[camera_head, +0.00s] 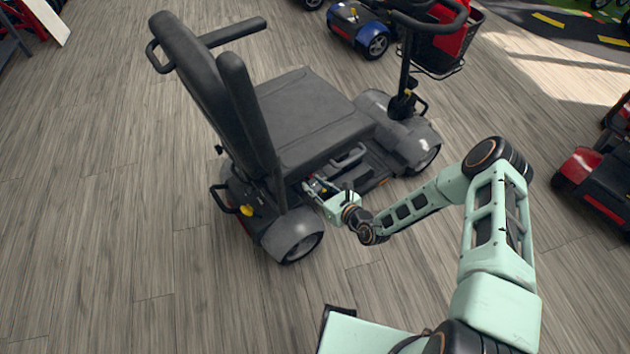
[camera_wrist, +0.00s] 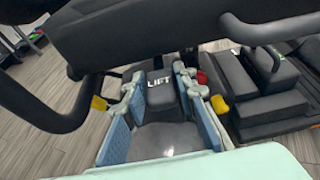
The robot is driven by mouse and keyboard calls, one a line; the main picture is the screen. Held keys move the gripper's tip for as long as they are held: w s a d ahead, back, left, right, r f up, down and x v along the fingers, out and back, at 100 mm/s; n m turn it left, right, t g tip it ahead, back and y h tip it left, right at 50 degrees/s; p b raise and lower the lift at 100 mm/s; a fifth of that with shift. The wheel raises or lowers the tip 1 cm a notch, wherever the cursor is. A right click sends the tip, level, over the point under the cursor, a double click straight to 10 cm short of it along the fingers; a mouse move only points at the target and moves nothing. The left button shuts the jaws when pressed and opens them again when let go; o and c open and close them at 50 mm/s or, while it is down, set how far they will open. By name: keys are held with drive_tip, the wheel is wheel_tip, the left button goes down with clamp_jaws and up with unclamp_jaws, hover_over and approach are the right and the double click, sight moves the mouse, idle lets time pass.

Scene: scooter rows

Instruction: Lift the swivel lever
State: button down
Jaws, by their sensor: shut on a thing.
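The swivel lever (camera_wrist: 160,90) is a dark tab marked "LIFT" under the scooter seat, seen in the wrist view between my fingers. My gripper (camera_wrist: 158,95) has its two pale fingers on either side of the lever and is shut on it. In the head view my gripper (camera_head: 314,190) reaches in under the near side of the grey seat (camera_head: 310,110) of the scooter. The lever itself is too small and hidden to make out there.
The scooter's rear wheel cover (camera_head: 290,232) is close beside my gripper. The seat edge (camera_wrist: 170,35) hangs just above it. A blue scooter (camera_head: 355,25) stands behind and a red one (camera_head: 600,180) at the right. The floor at left is clear.

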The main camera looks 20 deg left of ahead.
drive_tip(key=shift+d+f, duration=0.2)
drive_tip(key=shift+d, duration=0.05)
drive_tip(key=c, duration=1.6)
unclamp_jaws()
drive_tip(key=shift+a+r, duration=0.1)
drive_tip(key=shift+s, duration=0.1)
drive_tip(key=v, duration=1.2)
drive_tip(key=shift+r, duration=0.15)
